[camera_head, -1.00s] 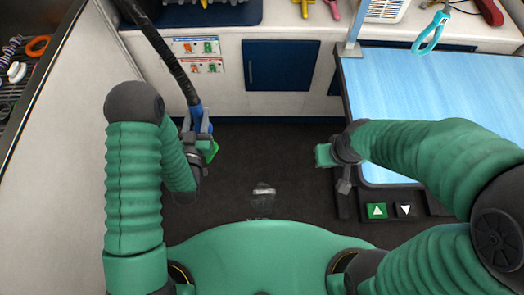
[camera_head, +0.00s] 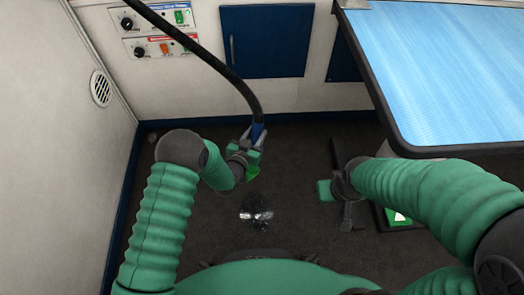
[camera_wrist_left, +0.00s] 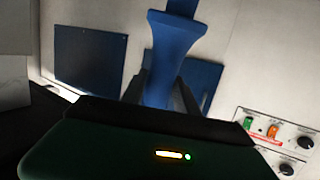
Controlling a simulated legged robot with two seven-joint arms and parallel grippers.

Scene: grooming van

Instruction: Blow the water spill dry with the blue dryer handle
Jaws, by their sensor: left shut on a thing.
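The blue dryer handle (camera_head: 257,132) is at the end of a black hose and sits between the fingers of my left gripper (camera_head: 252,140), which is shut on it. In the left wrist view the blue handle (camera_wrist_left: 172,60) stands between the dark fingers. The water spill (camera_head: 257,215) is a small shiny patch on the dark floor, just below and in front of my left gripper in the head view. My right gripper (camera_head: 326,190) is to the right of the spill, above the floor; its fingers are too unclear to judge.
The black hose (camera_head: 205,58) runs up to the top left. Control panels (camera_head: 158,30) are on the white back wall beside a blue cabinet door (camera_head: 265,42). A blue-topped table (camera_head: 450,70) stands at right, with a green pedal (camera_head: 398,217) below. Dark floor around the spill is clear.

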